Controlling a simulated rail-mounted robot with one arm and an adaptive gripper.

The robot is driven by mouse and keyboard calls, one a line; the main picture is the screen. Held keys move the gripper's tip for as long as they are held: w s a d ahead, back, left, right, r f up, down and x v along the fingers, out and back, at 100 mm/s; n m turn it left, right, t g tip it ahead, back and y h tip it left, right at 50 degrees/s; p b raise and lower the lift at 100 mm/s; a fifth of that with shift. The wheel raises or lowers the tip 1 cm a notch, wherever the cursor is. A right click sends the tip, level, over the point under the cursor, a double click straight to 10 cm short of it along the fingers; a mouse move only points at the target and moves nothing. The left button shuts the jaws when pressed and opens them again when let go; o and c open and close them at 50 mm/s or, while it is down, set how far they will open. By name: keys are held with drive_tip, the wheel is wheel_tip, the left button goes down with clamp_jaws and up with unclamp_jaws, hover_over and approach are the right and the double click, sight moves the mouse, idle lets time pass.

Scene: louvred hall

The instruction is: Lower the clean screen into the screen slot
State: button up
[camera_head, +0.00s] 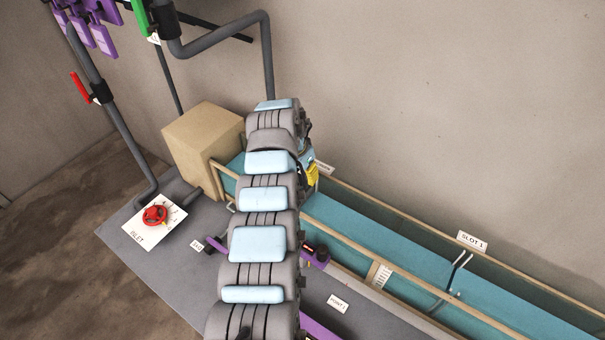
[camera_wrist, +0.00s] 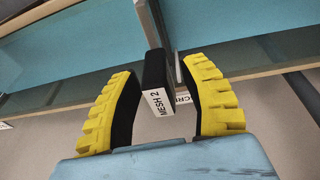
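A black handle marked MESH 2 (camera_wrist: 155,88) stands between the fingers of my gripper (camera_wrist: 160,78) in the wrist view. A partly hidden label reading "CRE" (camera_wrist: 183,99) lies behind the handle. In the head view my gripper (camera_head: 312,172) is at the channel's upper end, beside a small label (camera_head: 324,168); my arm hides the screen and slot there.
The long teal channel (camera_head: 380,235) has wooden rims and runs down to the right, with a SLOT 1 label (camera_head: 472,241). A cardboard-coloured box (camera_head: 203,148) stands at its upper end. A red valve (camera_head: 155,215), grey pipes (camera_head: 115,125) and purple parts (camera_head: 318,256) are nearby.

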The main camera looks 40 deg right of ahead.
drive_tip(key=shift+r, duration=0.1)
drive_tip(key=shift+d+p+v, duration=0.15)
drive_tip(key=shift+p+v, duration=0.2)
drive_tip(key=shift+v, duration=1.4)
drive_tip(key=shift+d+p+v, duration=0.15)
drive_tip(key=shift+p+v, duration=0.2)
drive_tip(key=shift+v, duration=1.35)
drive_tip(key=shift+r, duration=0.15)
drive_tip(key=v, duration=1.1)
drive_tip(key=shift+r, duration=0.4)
drive_tip(key=shift+a, duration=0.15)
